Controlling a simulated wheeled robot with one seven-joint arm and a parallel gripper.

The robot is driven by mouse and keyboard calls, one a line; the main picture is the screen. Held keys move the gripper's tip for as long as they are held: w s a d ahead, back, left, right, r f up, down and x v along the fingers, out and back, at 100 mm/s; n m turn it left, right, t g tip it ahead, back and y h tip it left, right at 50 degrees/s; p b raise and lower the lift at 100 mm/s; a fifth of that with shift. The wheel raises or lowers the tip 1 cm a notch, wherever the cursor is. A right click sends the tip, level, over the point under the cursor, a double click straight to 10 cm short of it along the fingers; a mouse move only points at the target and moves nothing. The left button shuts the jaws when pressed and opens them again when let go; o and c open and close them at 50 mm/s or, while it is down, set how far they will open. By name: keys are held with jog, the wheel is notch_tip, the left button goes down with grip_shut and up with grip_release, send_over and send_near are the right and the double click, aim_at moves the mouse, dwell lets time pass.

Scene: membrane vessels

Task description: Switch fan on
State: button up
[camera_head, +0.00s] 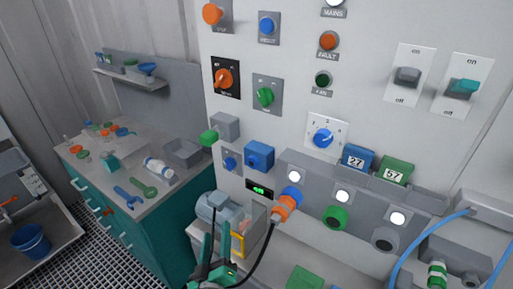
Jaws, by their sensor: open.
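Two lever switches sit at the upper right of the light panel, each on a white plate marked "on" at the top and "off" at the bottom. One has a grey lever (407,77), the other a teal lever (464,86). Both levers stick out near mid-plate, and I cannot tell their settings. No fan name is readable on either plate. A dark green round lamp (322,79) has a small label that may read "FAN"; it looks unlit. My gripper (217,246) is at the bottom centre, open, well below and left of the switches, touching neither.
The panel also carries an orange rotary knob (225,78), a green knob (265,97) and a blue dial (323,136). Below, an orange plug (288,204) with a black cable sits in a grey socket row. A blue hose (425,240) loops at lower right. A cluttered bench (160,200) stands left.

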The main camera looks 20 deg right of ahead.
jog(key=w+d+r+m+h, duration=0.1)
jog(key=w+r+h, duration=0.15)
jog(key=r, duration=0.25)
jog(key=w+d+r+h, duration=0.1)
jog(key=w+r, duration=0.2)
jog(key=r, duration=0.2)
jog(key=m+g+h, duration=0.6)
jog(key=m, duration=0.2)
send_near(260, 97)
jog(key=x, duration=0.9)
jog(key=shift+s, duration=0.1)
